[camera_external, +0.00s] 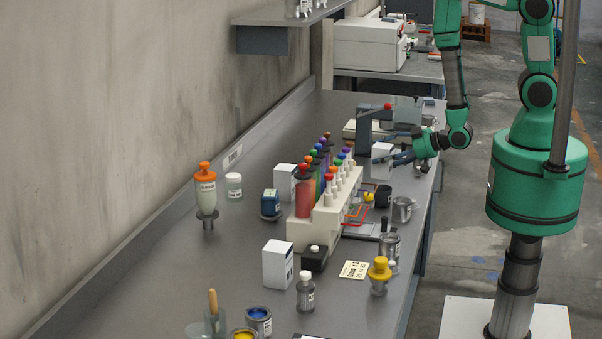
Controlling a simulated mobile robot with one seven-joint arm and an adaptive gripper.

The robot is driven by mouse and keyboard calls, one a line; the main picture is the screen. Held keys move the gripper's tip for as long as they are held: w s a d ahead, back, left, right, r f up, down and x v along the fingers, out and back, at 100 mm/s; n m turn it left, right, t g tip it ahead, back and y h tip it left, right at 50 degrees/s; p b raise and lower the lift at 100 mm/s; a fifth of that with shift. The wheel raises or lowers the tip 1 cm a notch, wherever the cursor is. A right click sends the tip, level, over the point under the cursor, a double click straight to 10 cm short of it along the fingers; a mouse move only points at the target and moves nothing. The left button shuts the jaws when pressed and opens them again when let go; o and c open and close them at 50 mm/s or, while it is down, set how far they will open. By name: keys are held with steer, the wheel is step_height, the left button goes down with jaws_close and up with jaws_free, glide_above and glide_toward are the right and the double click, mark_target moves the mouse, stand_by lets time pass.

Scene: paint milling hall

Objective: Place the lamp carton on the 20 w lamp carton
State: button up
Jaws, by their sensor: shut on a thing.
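My gripper (388,149) is at the far right part of the bench, with its fingers pointing left. It is shut on a small white carton (380,152), partly hidden by the fingers. Whether this carton touches the bench cannot be told. Another white carton (277,265) with dark print on its right side stands upright in the near middle of the bench. A third white carton (284,183) stands behind the bottle rack at left. The print is too small to read, so I cannot tell which is the 20 w lamp carton.
A cream rack (325,220) of colored bottles stands mid-bench, left of my gripper. A grey lever press (364,135) with a red knob stands just behind the held carton. Cans (402,210) line the right edge. The bench's left strip is mostly clear.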

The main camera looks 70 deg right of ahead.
step_height(320, 180, up, 21)
steer(key=n+g+y+b, duration=0.1)
steer(key=n+y+b, duration=0.4)
steer(key=n+y, duration=0.1)
glide_above(285, 165)
step_height(285, 165, down, 6)
steer(key=shift+a+r, duration=0.15)
steer(key=shift+r, duration=0.05)
stand_by(0.4)
step_height(285, 165, down, 6)
steer(key=shift+f, duration=0.15)
stand_by(0.3)
steer(key=shift+f, duration=1.85)
steer(key=shift+f+b, duration=0.2)
steer(key=shift+b, duration=0.2)
